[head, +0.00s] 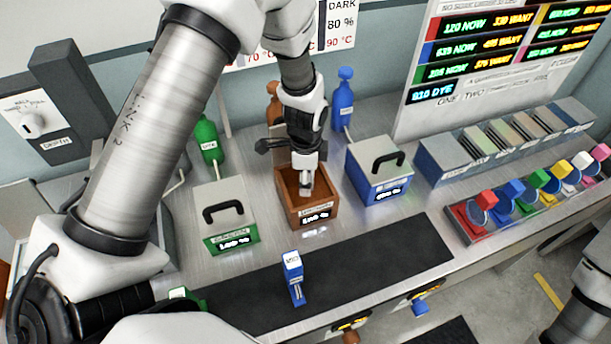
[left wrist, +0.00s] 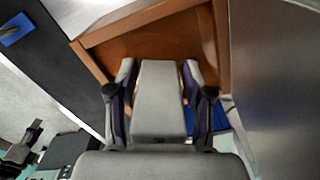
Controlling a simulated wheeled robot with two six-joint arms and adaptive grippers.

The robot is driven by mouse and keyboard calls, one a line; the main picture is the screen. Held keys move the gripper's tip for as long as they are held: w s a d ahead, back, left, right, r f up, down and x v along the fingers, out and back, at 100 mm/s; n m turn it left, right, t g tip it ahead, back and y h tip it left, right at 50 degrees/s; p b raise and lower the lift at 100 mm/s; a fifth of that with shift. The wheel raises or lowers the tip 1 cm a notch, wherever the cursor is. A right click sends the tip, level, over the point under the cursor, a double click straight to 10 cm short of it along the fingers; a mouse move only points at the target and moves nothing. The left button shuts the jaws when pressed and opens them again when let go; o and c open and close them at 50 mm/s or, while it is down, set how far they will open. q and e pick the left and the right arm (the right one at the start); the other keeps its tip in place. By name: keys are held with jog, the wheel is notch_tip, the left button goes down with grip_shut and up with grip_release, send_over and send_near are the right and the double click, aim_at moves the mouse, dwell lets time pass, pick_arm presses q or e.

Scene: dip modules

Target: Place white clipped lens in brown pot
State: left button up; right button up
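The brown pot (head: 317,211) stands uncovered between the green and blue pots. Its brown wall and inside also show in the left wrist view (left wrist: 195,30). My left gripper (head: 306,187) points down into the brown pot's mouth. In the left wrist view its two fingers (left wrist: 158,72) close on both sides of a pale block (left wrist: 158,98), which looks like the clip of the white clipped lens. The lens part is hidden below the clip. Whether it touches the pot's floor cannot be told. My right gripper is not in view.
A green pot (head: 231,237) and a blue pot (head: 379,186) with black-handled lids flank the brown pot. A blue stand (head: 293,274) is on the dark mat (head: 385,255) in front. A rack (head: 467,226) of coloured clipped lenses stands at right. Bottles stand behind.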

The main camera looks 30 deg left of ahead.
pick_arm(q)
jog(key=shift+w, duration=0.15)
jog(key=shift+r, duration=0.15)
notch_tip(320, 180, up, 12)
jog(key=b, duration=0.2)
jog(key=shift+f+b, duration=0.2)
jog(key=shift+b, duration=0.15)
jog(key=shift+r, duration=0.25)
